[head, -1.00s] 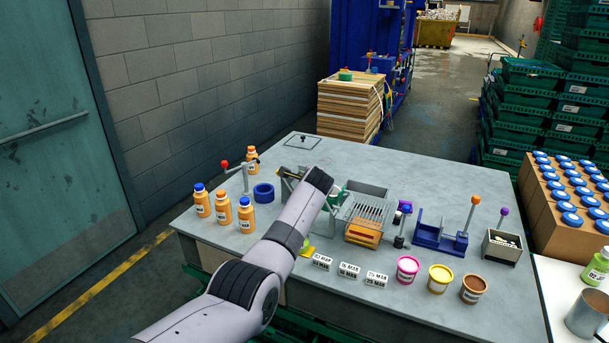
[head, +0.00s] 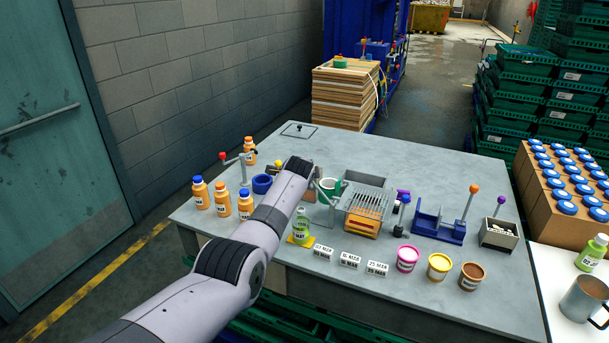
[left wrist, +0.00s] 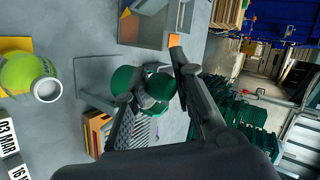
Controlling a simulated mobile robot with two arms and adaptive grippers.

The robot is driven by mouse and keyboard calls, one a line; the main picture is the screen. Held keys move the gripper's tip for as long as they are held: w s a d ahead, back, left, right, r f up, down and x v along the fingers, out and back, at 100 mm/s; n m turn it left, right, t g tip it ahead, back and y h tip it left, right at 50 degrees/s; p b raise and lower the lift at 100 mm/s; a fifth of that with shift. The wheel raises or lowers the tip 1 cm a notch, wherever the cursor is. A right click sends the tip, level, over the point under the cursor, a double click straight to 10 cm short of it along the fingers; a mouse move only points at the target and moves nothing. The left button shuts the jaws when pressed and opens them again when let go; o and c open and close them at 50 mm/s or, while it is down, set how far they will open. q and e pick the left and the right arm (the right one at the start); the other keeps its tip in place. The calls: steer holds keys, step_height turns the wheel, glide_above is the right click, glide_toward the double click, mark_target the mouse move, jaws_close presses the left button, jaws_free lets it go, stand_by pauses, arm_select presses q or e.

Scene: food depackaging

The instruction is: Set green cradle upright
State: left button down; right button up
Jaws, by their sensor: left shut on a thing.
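The green cradle (head: 328,190) is on the table left of the wire rack, partly hidden by my left arm in the head view. It also shows in the left wrist view (left wrist: 162,88) as rounded green parts between the dark fingers. My left gripper (left wrist: 152,84) is shut on the cradle. In the head view the gripper is mostly hidden behind my wrist. I cannot tell clearly whether the cradle is tilted or touching the table. My right gripper is not in view.
A green bottle (head: 301,226) stands on a yellow pad in front of the arm. The wire rack (head: 367,205) is close on the right, and a blue ring (head: 262,184) and orange bottles (head: 222,200) are on the left. Date blocks (head: 349,261) and tubs (head: 407,258) line the front.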

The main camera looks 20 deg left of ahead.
arm_select(q)
steer(key=shift+w+d+r, duration=0.1)
steer(key=shift+d+r, duration=0.05)
steer(key=shift+r, duration=0.1)
steer(key=c, duration=1.8)
jaws_free()
steer(key=o, duration=0.4)
steer(key=shift+d+f, duration=0.15)
steer(key=shift+o, duration=0.2)
steer(key=shift+a, duration=0.2)
steer(key=v, duration=1.2)
steer(key=shift+f, duration=0.1)
